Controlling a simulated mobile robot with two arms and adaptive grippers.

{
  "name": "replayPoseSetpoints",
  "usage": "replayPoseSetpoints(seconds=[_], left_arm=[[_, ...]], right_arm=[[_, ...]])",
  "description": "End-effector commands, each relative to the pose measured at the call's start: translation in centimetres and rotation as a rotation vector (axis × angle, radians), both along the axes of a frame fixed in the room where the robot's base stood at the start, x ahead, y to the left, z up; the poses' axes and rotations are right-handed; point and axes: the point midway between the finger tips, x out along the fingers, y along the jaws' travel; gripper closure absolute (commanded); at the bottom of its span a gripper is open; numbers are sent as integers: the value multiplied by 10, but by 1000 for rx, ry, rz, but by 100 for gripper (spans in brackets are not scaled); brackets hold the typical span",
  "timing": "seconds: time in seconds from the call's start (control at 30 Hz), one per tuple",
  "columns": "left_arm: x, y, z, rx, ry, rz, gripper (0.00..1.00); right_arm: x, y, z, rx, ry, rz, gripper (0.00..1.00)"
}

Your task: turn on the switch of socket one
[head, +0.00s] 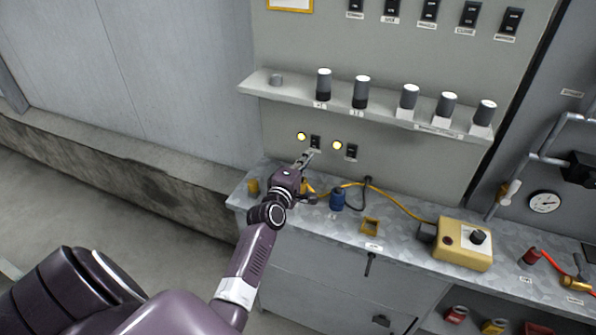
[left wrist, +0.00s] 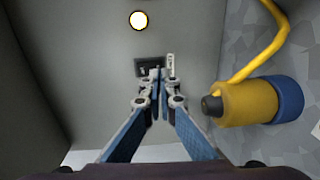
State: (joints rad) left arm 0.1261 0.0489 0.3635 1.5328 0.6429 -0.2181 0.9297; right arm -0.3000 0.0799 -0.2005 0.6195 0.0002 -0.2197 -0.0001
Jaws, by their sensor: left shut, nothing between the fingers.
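Two small dark switches sit on the grey wall panel under the shelf, the left switch (head: 315,142) and the right switch (head: 351,151). A round lamp glows yellow beside each, the left lamp (head: 301,136) and the right lamp (head: 337,145). My left gripper (head: 306,157) is shut and empty, its tips just below the left switch. In the left wrist view the fingertips (left wrist: 158,72) overlap the lower edge of a dark switch plate (left wrist: 145,65); I cannot tell if they touch it. A lit lamp (left wrist: 138,20) shows there too. My right gripper is not in view.
A shelf (head: 262,86) with several grey cylinders juts out above the switches. On the bench below are a blue plug (head: 337,200), a yellow cable (head: 395,205) and a yellow box (head: 463,244). A yellow-and-blue connector (left wrist: 247,102) is close right of the fingers.

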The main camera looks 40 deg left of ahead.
Motion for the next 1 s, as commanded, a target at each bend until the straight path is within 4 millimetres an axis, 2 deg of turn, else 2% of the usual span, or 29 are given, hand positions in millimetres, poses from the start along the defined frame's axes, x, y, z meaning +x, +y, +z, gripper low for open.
replayPoseSetpoints(seconds=[0.2, 0.4, 0.6, 1.0], left_arm=[[-43, -10, 1, 0, 3, 0, 100], [-70, -17, 4, 1, 2, 0, 100], [-80, -19, 6, 1, 1, 0, 100], [-80, -19, 6, 1, 0, 0, 100]], right_arm=[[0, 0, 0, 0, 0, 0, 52], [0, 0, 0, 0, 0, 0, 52], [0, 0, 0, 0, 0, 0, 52], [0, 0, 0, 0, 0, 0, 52]])
